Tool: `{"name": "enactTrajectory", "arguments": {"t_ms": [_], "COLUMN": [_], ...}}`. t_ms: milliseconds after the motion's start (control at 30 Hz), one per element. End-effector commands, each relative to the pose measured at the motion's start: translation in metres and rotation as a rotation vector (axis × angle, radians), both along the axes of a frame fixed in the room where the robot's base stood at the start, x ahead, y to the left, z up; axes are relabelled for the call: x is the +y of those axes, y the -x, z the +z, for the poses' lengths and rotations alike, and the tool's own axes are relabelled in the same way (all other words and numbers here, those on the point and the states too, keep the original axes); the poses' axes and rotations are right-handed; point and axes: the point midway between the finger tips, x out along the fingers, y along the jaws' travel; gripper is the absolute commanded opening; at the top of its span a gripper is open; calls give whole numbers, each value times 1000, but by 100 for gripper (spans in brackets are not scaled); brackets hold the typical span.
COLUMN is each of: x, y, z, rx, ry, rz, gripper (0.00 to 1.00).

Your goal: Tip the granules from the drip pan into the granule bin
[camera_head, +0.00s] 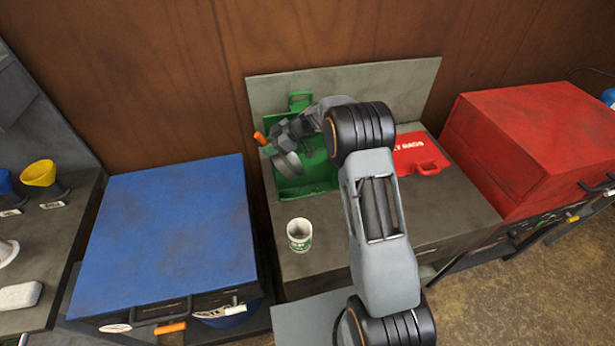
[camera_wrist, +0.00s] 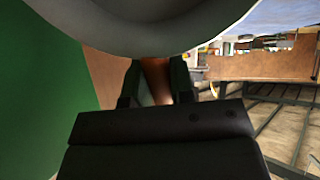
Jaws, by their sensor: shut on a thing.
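The drip pan (camera_head: 287,164) is a grey round dish with an orange handle (camera_head: 261,138). It is steeply tilted over the green granule bin (camera_head: 325,170), near its left side. My gripper (camera_head: 275,138) is shut on the pan's handle. In the wrist view my gripper (camera_wrist: 157,85) holds the orange-brown handle, and the pan's pale grey underside or rim (camera_wrist: 150,35) fills the top. The bin's green wall (camera_wrist: 40,100) is close on the left there. I cannot see granules in the pan or the bin; my arm hides part of the bin.
A red container with rags lettering (camera_head: 418,157) is right of the bin. A white and green can (camera_head: 299,234) stands at the front of the grey bench (camera_head: 455,205). A blue cabinet (camera_head: 165,235) is left, a red cabinet (camera_head: 520,140) right.

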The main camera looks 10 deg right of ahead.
Motion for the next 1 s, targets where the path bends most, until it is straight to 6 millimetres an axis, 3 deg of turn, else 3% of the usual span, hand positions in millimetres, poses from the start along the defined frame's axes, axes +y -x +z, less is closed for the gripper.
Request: {"name": "enactTrajectory", "arguments": {"t_ms": [33,533,1000], "x": [7,64,109], "y": [0,0,0], "z": [-10,-50,-53], "rx": [-5,-4,-2], "ry": [39,396,696], "rz": [4,4,3], "gripper": [0,0,0]}}
